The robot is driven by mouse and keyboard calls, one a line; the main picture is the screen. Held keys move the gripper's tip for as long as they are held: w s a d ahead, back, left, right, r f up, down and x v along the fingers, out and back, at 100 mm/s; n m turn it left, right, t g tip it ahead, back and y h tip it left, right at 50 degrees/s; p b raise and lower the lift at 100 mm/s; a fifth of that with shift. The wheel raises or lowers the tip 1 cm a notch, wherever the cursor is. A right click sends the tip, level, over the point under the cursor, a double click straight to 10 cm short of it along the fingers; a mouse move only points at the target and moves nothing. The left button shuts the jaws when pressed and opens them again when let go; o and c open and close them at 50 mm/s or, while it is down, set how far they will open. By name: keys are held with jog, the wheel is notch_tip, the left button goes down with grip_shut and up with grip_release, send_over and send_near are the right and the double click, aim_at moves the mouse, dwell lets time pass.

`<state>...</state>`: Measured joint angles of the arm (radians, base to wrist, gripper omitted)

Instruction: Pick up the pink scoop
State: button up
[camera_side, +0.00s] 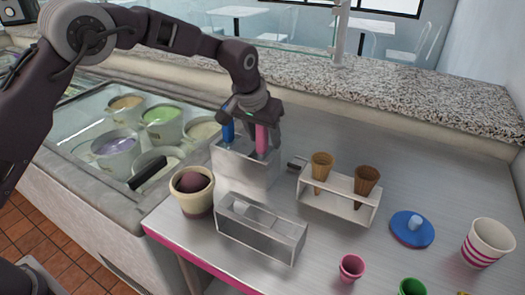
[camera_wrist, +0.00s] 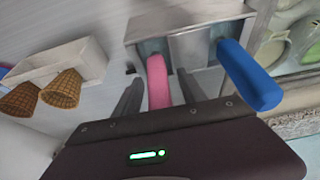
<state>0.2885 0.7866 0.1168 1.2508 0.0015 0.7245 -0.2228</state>
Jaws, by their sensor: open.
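The pink scoop (camera_side: 262,138) stands handle-up in a metal holder (camera_side: 243,178); only its pink handle shows, and its lower end is hidden inside. In the wrist view the pink scoop's handle (camera_wrist: 158,82) lies between the two dark fingers of my gripper (camera_wrist: 157,92), which are open and stand apart from it on both sides. A blue scoop (camera_side: 228,130) stands in the neighbouring compartment of the holder. In the wrist view the blue scoop (camera_wrist: 248,75) is just right of my right finger. In the side view my gripper (camera_side: 248,132) is above the holder, pointing down.
A cone rack (camera_side: 340,203) with two cones stands right of the holder. The freezer (camera_side: 110,140) is left; a granite ledge (camera_side: 400,85) runs behind.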

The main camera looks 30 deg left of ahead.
jog(key=shift+w+f, duration=0.15)
jog(key=shift+f, duration=0.1)
grip_shut()
notch_tip(320, 180, up, 18)
dwell(0.6)
jog(key=c, duration=0.6)
grip_release()
grip_shut()
dwell(0.4)
